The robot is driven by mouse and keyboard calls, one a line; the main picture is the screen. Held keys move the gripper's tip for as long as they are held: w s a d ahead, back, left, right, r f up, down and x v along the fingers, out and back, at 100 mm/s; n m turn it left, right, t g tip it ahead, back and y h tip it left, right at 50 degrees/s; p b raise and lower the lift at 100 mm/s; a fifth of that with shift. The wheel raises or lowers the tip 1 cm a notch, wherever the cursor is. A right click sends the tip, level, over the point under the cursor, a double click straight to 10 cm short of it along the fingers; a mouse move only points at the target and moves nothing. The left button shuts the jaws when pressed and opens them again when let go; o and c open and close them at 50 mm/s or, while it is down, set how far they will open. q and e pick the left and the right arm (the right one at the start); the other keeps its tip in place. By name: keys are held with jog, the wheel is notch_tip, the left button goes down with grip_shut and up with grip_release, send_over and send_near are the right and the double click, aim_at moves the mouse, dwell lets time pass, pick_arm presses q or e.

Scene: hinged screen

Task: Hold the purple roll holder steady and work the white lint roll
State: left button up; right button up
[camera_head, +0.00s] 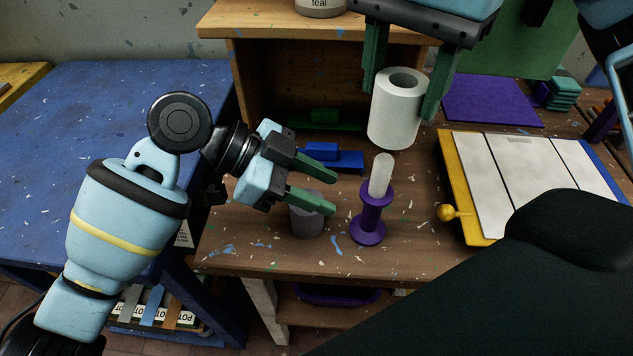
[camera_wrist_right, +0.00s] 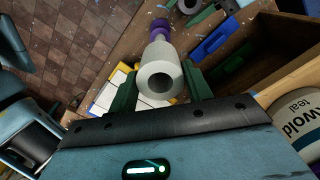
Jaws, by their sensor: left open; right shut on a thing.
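The purple roll holder (camera_head: 370,220) stands upright on the wooden bench, with a pale rounded peg rising from its top. The white lint roll (camera_head: 394,118) is upright in the air above the holder and slightly right of it, apart from the peg in the head view. My right gripper (camera_head: 404,100) is shut on the roll from above, one green finger on each side. In the right wrist view the roll (camera_wrist_right: 159,82) sits between the fingers, with the holder (camera_wrist_right: 160,30) partly hidden beyond it. My left gripper (camera_head: 332,192) is open and empty, left of the holder, its fingers pointing towards it.
A grey cylinder (camera_head: 306,222) stands under my left fingers. Blue (camera_head: 332,158) and green (camera_head: 325,122) blocks lie behind the holder. A white-panelled board with a yellow edge (camera_head: 462,195) lies right. A wooden shelf box (camera_head: 300,50) with a can (camera_head: 320,8) on top stands behind.

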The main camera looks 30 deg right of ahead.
aim_at(363, 209)
pick_arm(q)
jog(key=shift+x, duration=3.85)
grip_shut()
jog(key=shift+f, duration=0.1)
jog(key=shift+o, duration=0.7)
grip_release()
grip_shut()
